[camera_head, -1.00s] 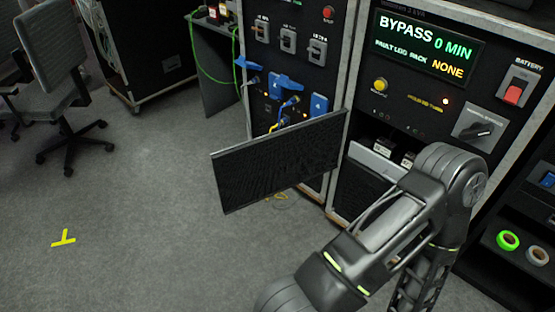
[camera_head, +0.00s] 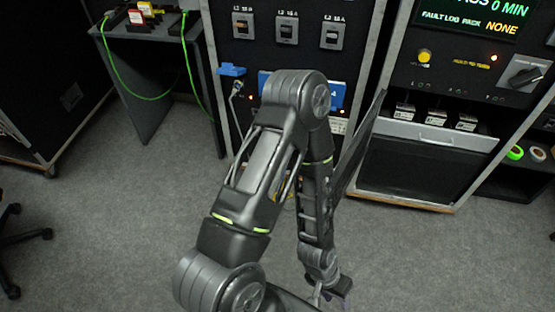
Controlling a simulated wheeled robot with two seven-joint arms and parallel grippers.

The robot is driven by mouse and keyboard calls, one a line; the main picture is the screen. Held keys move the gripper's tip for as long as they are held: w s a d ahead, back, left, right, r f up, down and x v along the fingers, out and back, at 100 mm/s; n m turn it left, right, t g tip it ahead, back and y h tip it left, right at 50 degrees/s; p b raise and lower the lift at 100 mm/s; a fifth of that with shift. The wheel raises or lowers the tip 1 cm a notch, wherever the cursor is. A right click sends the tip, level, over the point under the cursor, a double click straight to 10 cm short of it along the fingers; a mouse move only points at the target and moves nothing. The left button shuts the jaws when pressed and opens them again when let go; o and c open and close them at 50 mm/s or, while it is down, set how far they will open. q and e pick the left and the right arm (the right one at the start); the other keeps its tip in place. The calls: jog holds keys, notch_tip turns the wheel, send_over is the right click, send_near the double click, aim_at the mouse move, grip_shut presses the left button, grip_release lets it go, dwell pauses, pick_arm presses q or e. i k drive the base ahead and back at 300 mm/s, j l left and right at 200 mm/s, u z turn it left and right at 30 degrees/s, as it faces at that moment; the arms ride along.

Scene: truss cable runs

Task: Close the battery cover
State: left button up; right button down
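The battery cover (camera_head: 362,145) is a dark flat panel hinged at the left edge of the right-hand cabinet. It stands open, seen nearly edge-on, and part of it is hidden behind my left arm. To its right is the open battery bay, with a silver front edge with a handle (camera_head: 437,137) and several labelled grey-black blocks (camera_head: 437,115) behind it. My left gripper (camera_head: 335,290) is at the bottom of the view, low and in front of the cover, apart from the bay. Its fingers are small and dark, so their opening is unclear. My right gripper is out of view.
The right cabinet carries a display (camera_head: 465,20), a yellow button (camera_head: 424,56) and a rotary switch (camera_head: 527,74). The left cabinet has breakers (camera_head: 288,31) and blue connectors. Tape rolls (camera_head: 515,153) sit on a shelf at right. Grey floor (camera_head: 440,250) in front is clear.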

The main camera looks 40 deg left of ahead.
aim_at(347, 166)
jog(key=k+j, duration=0.15)
jog(key=j, duration=0.2)
jog(key=k+j, duration=0.2)
jog(key=j, duration=0.2)
jog(key=k+j, duration=0.15)
jog(key=j, duration=0.2)
jog(key=k+j, duration=0.15)
jog(key=j, duration=0.2)
